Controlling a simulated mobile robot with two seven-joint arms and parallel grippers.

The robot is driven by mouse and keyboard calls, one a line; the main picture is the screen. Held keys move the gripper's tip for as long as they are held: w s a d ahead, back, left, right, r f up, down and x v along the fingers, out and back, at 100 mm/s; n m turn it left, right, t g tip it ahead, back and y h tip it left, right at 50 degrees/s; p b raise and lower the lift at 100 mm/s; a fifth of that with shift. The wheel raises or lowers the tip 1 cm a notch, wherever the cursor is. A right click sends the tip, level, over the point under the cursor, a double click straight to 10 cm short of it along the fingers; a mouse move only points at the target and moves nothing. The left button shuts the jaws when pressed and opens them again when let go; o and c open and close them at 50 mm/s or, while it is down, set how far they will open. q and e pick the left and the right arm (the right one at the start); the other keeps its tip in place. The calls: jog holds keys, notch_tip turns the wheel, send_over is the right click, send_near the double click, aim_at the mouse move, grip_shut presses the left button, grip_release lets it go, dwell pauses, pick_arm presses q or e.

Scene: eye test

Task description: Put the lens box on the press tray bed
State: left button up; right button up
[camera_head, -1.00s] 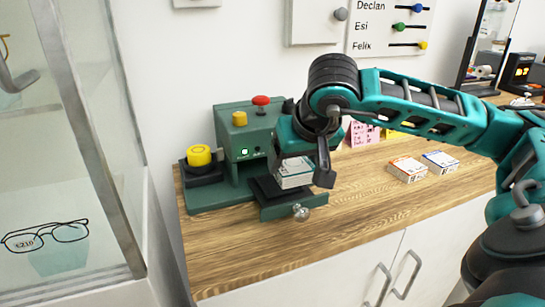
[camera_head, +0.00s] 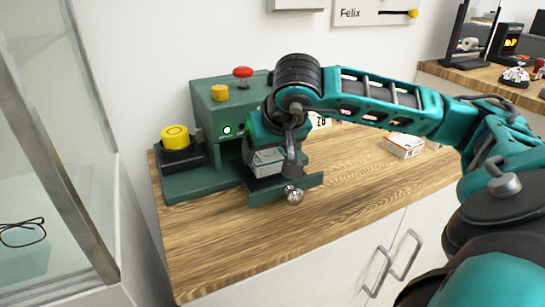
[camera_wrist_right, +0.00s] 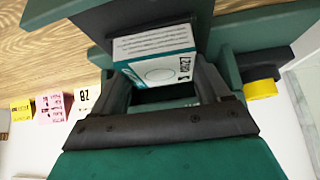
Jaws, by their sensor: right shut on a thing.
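The lens box (camera_head: 268,163) is a small white carton with printed sides. My right gripper (camera_head: 277,164) is shut on it, and the fingers hide part of it. The green press (camera_head: 214,112) stands on the wooden counter. Its tray bed (camera_head: 309,182), with a clear round knob in front, is pulled out right below the box. The box is over the bed, very low; I cannot tell if it touches. My left gripper is out of view.
A yellow button (camera_head: 175,137) on a dark base stands left of the press. A red knob (camera_head: 243,72) tops the press. Another carton (camera_head: 404,146) lies on the counter to the right. A glass case (camera_head: 45,130) is at the far left. The front counter is clear.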

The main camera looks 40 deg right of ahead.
jog(key=shift+f, duration=0.25)
jog(key=o, duration=1.2)
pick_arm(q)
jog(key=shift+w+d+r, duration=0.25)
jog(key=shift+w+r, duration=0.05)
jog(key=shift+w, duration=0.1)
pick_arm(e)
jog(key=shift+r, duration=0.1)
jog(key=shift+s+a+r, duration=0.1)
jog(key=shift+s+r, duration=0.05)
jog(key=shift+r, duration=0.15)
pick_arm(q)
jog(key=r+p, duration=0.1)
jog(key=p, duration=0.1)
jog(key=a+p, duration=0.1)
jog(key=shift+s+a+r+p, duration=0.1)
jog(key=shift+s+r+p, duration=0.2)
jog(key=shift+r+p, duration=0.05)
pick_arm(e)
jog(key=v, duration=1.1)
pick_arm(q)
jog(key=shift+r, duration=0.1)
pick_arm(e)
jog(key=shift+r, duration=0.2)
